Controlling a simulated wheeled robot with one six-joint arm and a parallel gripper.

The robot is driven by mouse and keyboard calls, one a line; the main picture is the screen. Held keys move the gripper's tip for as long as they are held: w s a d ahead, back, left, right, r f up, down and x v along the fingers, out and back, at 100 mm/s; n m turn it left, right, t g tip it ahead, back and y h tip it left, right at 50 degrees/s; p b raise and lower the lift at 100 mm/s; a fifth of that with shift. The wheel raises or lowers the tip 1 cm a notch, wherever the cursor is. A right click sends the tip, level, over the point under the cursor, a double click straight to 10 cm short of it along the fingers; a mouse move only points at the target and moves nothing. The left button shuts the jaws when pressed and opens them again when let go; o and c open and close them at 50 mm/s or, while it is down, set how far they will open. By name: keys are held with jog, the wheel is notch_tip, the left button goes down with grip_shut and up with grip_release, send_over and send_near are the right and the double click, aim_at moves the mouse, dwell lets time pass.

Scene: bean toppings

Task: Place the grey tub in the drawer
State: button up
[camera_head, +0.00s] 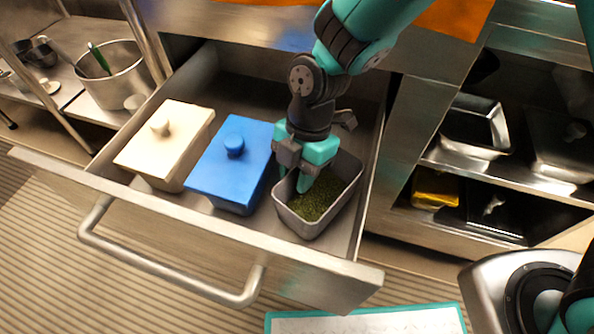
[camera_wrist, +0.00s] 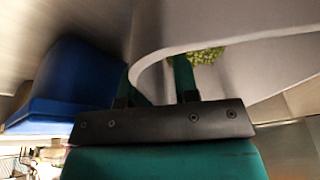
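The grey tub (camera_head: 345,199) holds green bits and sits inside the open drawer (camera_head: 190,221), at its right end. My gripper (camera_head: 305,182) is down at the tub's left rim, with one finger reaching inside the tub. In the wrist view, the tub's pale rim (camera_wrist: 225,38) passes between my gripper's two fingers (camera_wrist: 158,88). The fingers are apart, with a gap wider than the thin wall, so the gripper looks open around the rim. The fingertips and the tub's underside are hidden.
A blue lidded tub (camera_head: 226,180) stands just left of my gripper, and a cream lidded tub (camera_head: 160,150) stands further left in the drawer. A shelf with metal pans (camera_head: 476,128) is at the right. A steel pot (camera_head: 113,75) is at the upper left.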

jog(key=p+v, duration=0.2)
jog(key=v, duration=0.5)
jog(key=shift+r+p, duration=0.4)
jog(key=s+d+r+m+t+y, duration=0.1)
jog(key=s+d+r+m, duration=0.4)
jog(key=m, duration=0.5)
jog(key=s+d+r+m+t+y, duration=0.1)
jog(key=s+d+r+m, duration=0.4)
jog(key=r+m, duration=0.5)
jog(key=shift+s+d+t, duration=0.4)
jog(key=shift+d+t, duration=0.1)
jog(key=shift+d, duration=0.75)
jog(key=shift+d, duration=0.1)
